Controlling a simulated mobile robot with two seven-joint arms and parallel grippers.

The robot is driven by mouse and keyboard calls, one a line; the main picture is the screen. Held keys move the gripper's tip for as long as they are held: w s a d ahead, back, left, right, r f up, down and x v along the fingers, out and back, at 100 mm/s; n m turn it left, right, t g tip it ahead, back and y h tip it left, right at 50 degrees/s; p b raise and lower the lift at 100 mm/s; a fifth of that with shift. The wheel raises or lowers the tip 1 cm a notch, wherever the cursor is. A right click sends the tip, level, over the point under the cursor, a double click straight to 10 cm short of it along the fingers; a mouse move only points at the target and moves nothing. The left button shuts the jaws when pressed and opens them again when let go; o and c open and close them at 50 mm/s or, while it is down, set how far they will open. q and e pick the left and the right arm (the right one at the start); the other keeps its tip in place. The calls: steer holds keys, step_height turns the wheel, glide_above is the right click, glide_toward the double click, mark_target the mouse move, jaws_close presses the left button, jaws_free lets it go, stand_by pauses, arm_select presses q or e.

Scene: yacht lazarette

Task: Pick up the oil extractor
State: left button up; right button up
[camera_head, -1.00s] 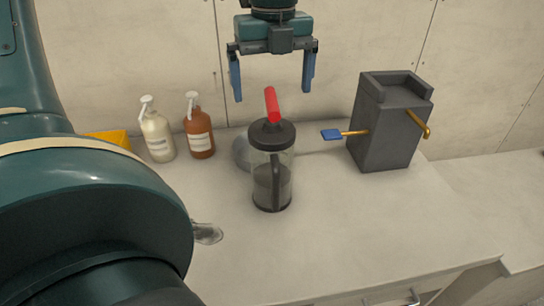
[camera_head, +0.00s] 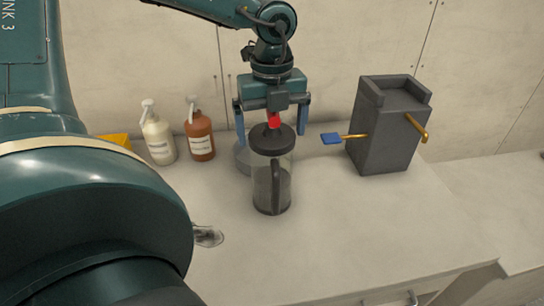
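The oil extractor (camera_head: 264,190) is a clear cylinder with a black lid, a black base and a dark side grip, standing upright on the pale counter. Its red top handle (camera_head: 274,120) is now mostly hidden by my gripper. My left gripper (camera_head: 272,133) points down over the lid, with its blue fingers spread wide to either side of the red handle. The fingers look apart from the handle, and nothing is held. Whether the fingers are level in depth with the handle is hard to tell. My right gripper is not in view.
A white pump bottle (camera_head: 158,138) and a brown pump bottle (camera_head: 200,136) stand to the left. A dark grey block (camera_head: 384,130) with a blue-tipped orange lever stands to the right. A rounded grey object (camera_head: 243,157) sits behind the extractor.

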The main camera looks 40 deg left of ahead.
arm_select(q)
steer(key=c, duration=1.8)
steer(key=shift+c, duration=0.2)
steer(key=shift+w+r, duration=0.1)
steer(key=shift+r, duration=0.05)
